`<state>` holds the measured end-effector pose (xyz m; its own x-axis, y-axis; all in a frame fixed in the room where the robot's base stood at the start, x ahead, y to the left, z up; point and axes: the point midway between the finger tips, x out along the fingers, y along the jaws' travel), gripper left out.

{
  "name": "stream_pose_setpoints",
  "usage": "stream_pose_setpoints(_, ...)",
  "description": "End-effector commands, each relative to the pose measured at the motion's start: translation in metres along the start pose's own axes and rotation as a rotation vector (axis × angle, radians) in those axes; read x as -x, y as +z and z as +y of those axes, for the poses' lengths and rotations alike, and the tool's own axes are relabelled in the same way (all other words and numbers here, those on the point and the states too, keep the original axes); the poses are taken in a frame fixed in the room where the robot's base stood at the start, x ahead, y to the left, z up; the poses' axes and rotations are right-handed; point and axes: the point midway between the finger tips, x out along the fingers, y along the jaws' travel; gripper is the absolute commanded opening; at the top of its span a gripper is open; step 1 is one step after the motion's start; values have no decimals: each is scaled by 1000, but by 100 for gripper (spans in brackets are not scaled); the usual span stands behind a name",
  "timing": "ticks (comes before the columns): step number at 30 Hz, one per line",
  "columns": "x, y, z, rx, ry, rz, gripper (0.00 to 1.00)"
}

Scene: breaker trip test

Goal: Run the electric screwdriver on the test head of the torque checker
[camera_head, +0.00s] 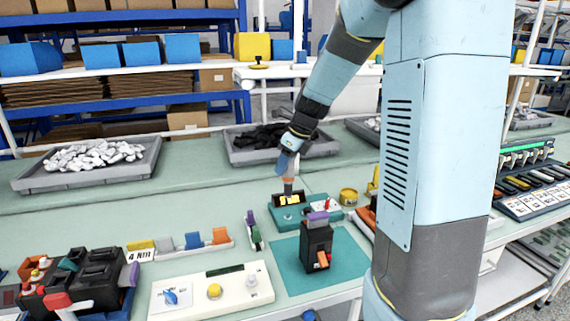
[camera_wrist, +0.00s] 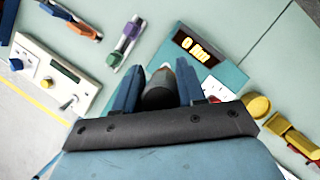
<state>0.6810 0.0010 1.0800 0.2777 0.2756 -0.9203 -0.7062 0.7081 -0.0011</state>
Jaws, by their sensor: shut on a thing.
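My gripper (camera_head: 288,163) is shut on the electric screwdriver (camera_head: 290,180). The tool points down, with an orange band and a dark lower end. In the wrist view the screwdriver's rounded dark body (camera_wrist: 158,92) sits between the two blue fingers of my gripper (camera_wrist: 156,88). The torque checker (camera_head: 318,213) is a teal unit with a dark display, lit in yellow. The display (camera_wrist: 195,48) seems to read 0 Nm in the wrist view. The screwdriver's lower end is just above or at the checker in the head view. The test head and any contact are hidden.
A black breaker (camera_head: 316,245) stands on a teal mat (camera_head: 345,262) in front of the checker. A white panel (camera_head: 235,290) with a yellow button lies front left. A 4 Nm sign (camera_head: 140,252) stands left. A yellow round container (camera_head: 348,196) stands right of the checker.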

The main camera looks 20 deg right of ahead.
Motion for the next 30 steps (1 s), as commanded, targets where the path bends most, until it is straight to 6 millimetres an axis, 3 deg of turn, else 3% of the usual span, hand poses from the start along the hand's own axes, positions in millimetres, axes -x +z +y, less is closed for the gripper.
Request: stream_pose_setpoints(30,-58,-25,0,0,1,1,4)
